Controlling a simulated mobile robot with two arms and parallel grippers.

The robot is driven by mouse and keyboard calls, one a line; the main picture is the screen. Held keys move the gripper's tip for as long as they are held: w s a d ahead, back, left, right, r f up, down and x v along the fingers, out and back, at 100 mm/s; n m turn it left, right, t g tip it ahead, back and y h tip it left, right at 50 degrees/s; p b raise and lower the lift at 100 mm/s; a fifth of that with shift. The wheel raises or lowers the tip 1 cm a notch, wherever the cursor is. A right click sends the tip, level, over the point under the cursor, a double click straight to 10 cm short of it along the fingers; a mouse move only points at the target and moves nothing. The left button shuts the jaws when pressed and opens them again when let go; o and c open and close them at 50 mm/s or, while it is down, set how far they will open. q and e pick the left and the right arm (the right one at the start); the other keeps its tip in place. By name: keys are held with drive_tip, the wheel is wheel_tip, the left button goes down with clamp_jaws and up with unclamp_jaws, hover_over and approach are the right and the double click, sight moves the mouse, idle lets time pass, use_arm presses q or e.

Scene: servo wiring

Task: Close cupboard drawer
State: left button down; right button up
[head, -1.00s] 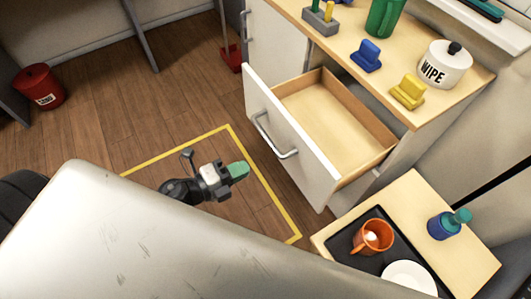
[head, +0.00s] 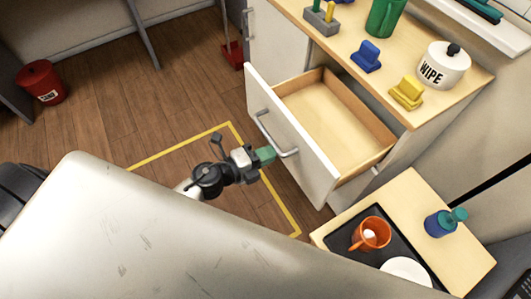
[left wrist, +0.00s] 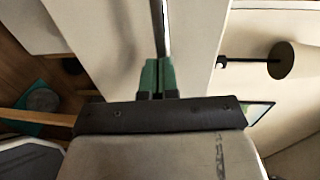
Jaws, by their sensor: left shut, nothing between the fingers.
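The cupboard drawer (head: 340,122) is pulled out and empty, with a white front (head: 289,140) and a grey bar handle (head: 268,135). My left gripper (head: 268,154), with green fingertips, is shut and empty close to the drawer front, by the lower end of the handle. In the left wrist view the shut green fingers (left wrist: 158,76) point at the white front, with the handle bar (left wrist: 160,30) directly ahead of them. I cannot tell whether they touch it. My right gripper is not in view.
The cupboard top (head: 420,107) holds a blue block (head: 366,57), a yellow block (head: 406,93) and a white WIPE pot (head: 442,66). A low table (head: 420,185) with an orange mug (head: 370,234) stands below right.

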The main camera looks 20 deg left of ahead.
sight(292, 140)
use_arm(q)
drive_tip(key=x, duration=0.3)
drive_tip(key=r+p+x, duration=0.1)
drive_tip(key=x, duration=0.6)
drive_tip(key=shift+r+p, duration=0.4)
drive_tip(key=r+b+x, duration=0.1)
drive_tip(key=b+x, duration=0.1)
drive_tip(key=x, duration=1.2)
drive_tip(key=shift+r, duration=0.4)
drive_tip(key=shift+w, duration=0.1)
drive_tip(key=shift+b, duration=0.3)
